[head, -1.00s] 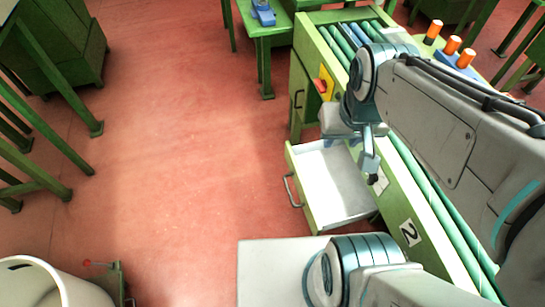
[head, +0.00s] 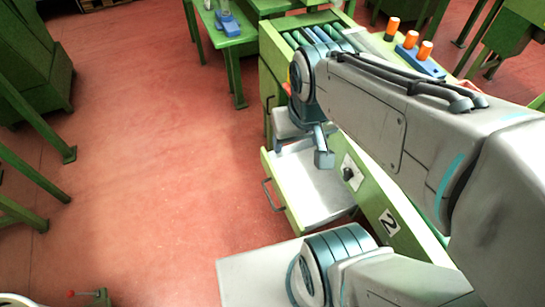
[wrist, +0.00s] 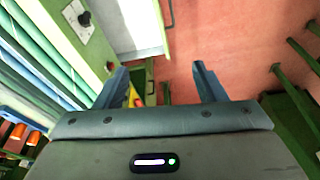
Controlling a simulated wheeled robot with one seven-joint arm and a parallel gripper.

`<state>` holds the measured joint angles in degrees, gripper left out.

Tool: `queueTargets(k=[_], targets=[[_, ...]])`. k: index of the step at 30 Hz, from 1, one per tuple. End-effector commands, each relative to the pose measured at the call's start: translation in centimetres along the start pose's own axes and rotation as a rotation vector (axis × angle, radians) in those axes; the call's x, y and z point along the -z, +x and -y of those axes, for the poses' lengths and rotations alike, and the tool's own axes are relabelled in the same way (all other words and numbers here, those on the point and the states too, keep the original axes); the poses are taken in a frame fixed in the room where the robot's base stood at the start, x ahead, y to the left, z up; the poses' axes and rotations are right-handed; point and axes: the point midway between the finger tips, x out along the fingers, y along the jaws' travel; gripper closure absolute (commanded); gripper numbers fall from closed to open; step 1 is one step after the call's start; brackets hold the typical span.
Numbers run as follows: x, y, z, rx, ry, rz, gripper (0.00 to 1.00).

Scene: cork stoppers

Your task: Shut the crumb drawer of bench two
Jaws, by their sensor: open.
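The crumb drawer (head: 281,192) stands pulled out from the side of bench two, which carries a white label "2" (head: 390,222). Its pale inside, its green front and a grey bar handle (head: 272,196) show. In the wrist view, the drawer's pale inside (wrist: 138,22) is at the top, beyond my fingers. My gripper (wrist: 162,84) is open, with nothing between its fingers. In the head view my gripper (head: 322,156) appears over the back part of the drawer and hides some of it; I cannot tell its height above it.
Green rollers (head: 318,36) line the bench top, partly hidden by my arm. Orange-topped pieces (head: 409,40) stand on a blue holder. A dark knob (head: 347,174) sticks out of the bench side. Open red floor (head: 160,160) lies left of the drawer.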

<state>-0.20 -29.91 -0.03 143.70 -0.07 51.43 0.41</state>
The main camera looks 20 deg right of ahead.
Motion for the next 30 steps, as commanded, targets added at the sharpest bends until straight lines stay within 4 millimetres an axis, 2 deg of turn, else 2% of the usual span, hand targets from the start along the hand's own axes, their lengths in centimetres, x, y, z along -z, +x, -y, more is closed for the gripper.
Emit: queueTargets(k=[1, 4, 6, 14, 21, 27, 30], targets=[[0.0, 0.1, 0.0, -0.001, -0.004, 0.003, 0.52], [-0.2, 1.5, 0.4, -0.013, -0.058, 0.033, 0.79], [-0.4, 3.3, 0.9, -0.033, -0.143, 0.078, 0.99], [-1.2, 12.8, 4.2, -0.167, -0.695, 0.345, 1.00], [-1.5, 21.3, 8.5, -0.307, -1.229, 0.576, 1.00], [-1.7, 26.6, 12.2, -0.410, -1.566, 0.712, 1.00], [-1.8, 27.8, 13.4, -0.443, -1.659, 0.749, 1.00]])
